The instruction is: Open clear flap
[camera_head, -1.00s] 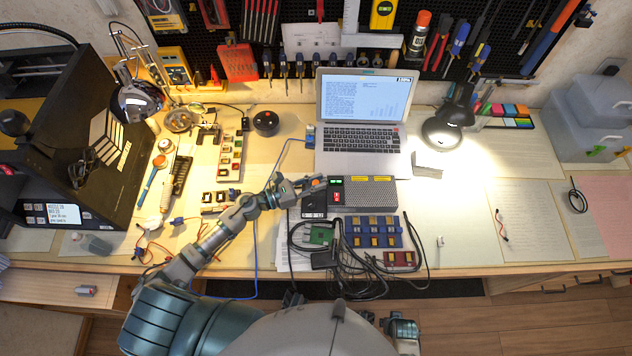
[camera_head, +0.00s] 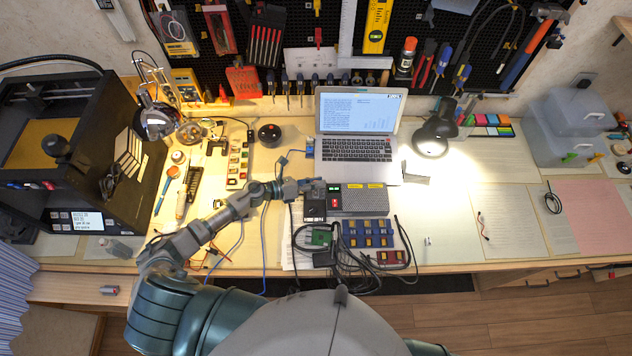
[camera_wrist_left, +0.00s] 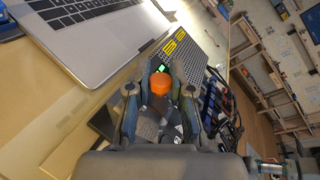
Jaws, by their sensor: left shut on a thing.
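My left gripper (camera_head: 305,187) reaches in from the left over a small black box (camera_head: 314,207) on the bench. In the left wrist view its two fingers (camera_wrist_left: 158,95) stand on both sides of a round orange knob (camera_wrist_left: 160,84). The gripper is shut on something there. The clear flap's edges are hard to make out against the knob and the grey parts between the fingers. In the head view the gripper covers the knob. My right gripper is out of view.
A grey box with yellow labels (camera_head: 365,200) sits right of the gripper, below the laptop (camera_head: 356,148). Black cables (camera_head: 375,272), a blue module tray (camera_head: 366,233) and a green board (camera_head: 320,238) crowd the front. Papers (camera_head: 455,225) lie to the right.

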